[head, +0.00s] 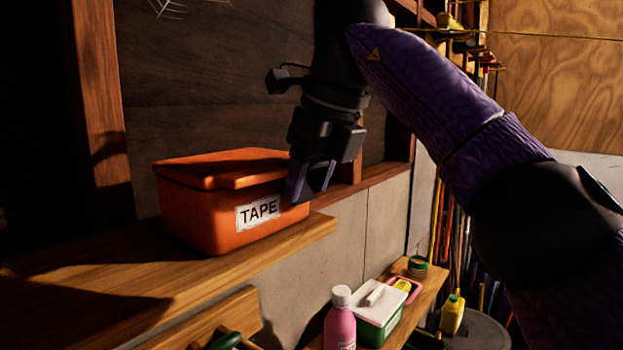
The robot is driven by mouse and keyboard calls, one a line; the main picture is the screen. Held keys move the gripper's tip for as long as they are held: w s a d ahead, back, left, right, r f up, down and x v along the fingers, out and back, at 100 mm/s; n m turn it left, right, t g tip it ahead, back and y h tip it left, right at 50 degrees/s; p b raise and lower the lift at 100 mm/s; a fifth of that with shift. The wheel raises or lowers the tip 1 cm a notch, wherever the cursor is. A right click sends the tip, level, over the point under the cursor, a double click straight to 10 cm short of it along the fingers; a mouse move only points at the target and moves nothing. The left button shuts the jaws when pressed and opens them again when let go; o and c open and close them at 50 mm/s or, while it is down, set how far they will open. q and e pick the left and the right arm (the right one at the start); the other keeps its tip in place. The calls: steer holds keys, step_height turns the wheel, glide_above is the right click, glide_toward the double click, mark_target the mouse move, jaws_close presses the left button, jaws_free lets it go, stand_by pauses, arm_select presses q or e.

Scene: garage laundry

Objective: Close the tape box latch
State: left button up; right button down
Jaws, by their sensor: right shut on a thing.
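The orange tape box (205,214) stands on a wooden shelf in the head view, with a white label reading TAPE on its front. Its lid (225,168) lies over the top; I cannot tell whether it sits fully flush. My right gripper (307,183) points down at the box's right end. Its fingers are shut on part of the box there and cover that corner. The latch is not visible, and the gripper hides the place where the fingers grip. My left gripper is not in view.
The wooden shelf (270,246) ends just right of the box. On a lower shelf stand a pink bottle (340,322), a green box with a white lid (378,312) and a small jar (417,266). A yellow bottle (452,314) stands farther right. A dark wall is behind.

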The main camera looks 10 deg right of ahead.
stand_by(0.5)
steer(key=shift+c, duration=1.6)
jaws_free()
steer(key=shift+o, duration=1.1)
steer(key=shift+d, duration=0.1)
steer(key=shift+w+d, duration=0.1)
steer(key=shift+w, duration=0.05)
